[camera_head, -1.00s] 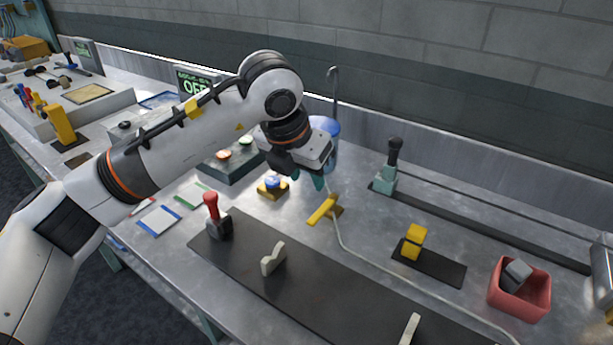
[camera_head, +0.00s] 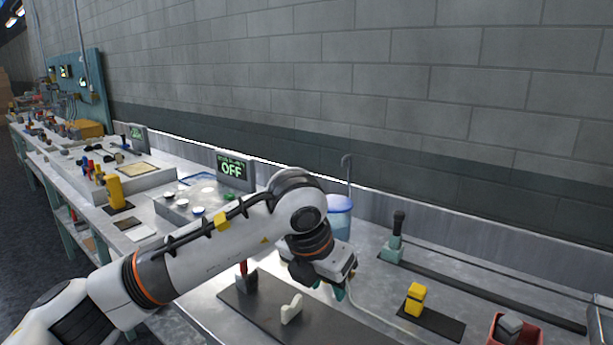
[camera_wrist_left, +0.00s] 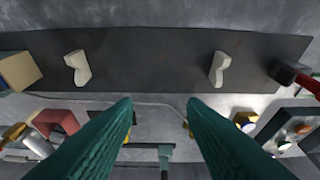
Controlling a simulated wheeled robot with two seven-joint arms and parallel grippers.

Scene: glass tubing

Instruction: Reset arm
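My left arm (camera_head: 215,250) reaches over the metal bench from the left. My left gripper (camera_head: 341,290) hangs fingers down above the bench, in front of the blue-lidded jar (camera_head: 340,222). In the left wrist view my left gripper (camera_wrist_left: 159,104) has two teal fingers wide apart, with nothing held between them. The dark mat (camera_wrist_left: 150,58) with two pale notched blocks, left (camera_wrist_left: 78,67) and right (camera_wrist_left: 219,67), lies below. My right gripper is in neither view.
A red-handled lever (camera_head: 244,276) stands partly behind my arm. The yellow block (camera_head: 415,299), red bin (camera_head: 497,334) and black-knobbed slider (camera_head: 396,238) stand to the right. A hooked rod (camera_head: 348,172) rises behind the jar. A sign (camera_head: 233,170) reads OFF. A thin tube runs along the bench.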

